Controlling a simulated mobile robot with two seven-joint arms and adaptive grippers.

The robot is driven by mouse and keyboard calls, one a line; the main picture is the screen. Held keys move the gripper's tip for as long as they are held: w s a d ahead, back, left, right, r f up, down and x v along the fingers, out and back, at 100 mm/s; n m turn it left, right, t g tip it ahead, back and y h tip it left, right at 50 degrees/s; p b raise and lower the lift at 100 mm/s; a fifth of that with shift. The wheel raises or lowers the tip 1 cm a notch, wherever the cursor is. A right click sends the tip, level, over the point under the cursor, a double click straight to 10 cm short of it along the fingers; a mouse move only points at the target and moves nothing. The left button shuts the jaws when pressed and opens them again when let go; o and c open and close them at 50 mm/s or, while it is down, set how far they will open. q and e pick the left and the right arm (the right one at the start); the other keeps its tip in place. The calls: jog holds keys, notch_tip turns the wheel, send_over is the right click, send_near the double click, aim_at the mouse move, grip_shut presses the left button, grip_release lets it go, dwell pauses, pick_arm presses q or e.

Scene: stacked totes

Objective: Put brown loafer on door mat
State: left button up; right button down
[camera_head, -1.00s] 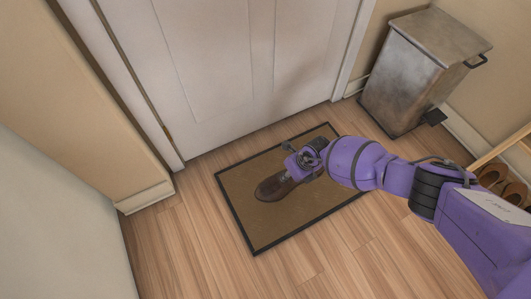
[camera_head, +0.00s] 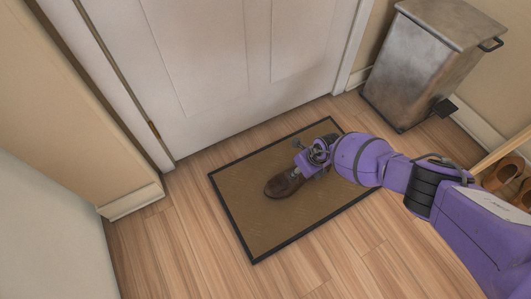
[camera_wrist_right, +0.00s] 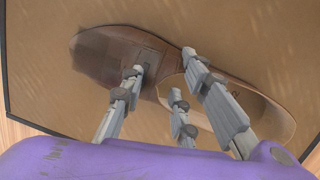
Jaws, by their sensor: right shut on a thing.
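The brown loafer (camera_head: 283,185) is over the door mat (camera_head: 254,239), within its dark border in the head view. My left gripper is not in view.
A white door (camera_head: 215,60) stands behind the mat. A metal pedal bin (camera_head: 418,75) stands at the back right. Several tan shoes (camera_head: 502,174) sit in a wooden rack (camera_head: 505,148) at the right edge. Wood floor around the mat is clear.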

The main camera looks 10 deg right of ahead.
jog(key=shift+f, duration=0.1)
jog(key=c, duration=1.3)
grip_release()
jog(key=shift+s, duration=0.1)
jog(key=shift+c, duration=0.2)
pick_arm(q)
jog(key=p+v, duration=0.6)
jog(key=p, duration=0.1)
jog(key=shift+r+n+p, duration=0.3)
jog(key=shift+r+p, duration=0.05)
jog(key=shift+p, duration=0.05)
pick_arm(e)
jog(key=v, duration=1.2)
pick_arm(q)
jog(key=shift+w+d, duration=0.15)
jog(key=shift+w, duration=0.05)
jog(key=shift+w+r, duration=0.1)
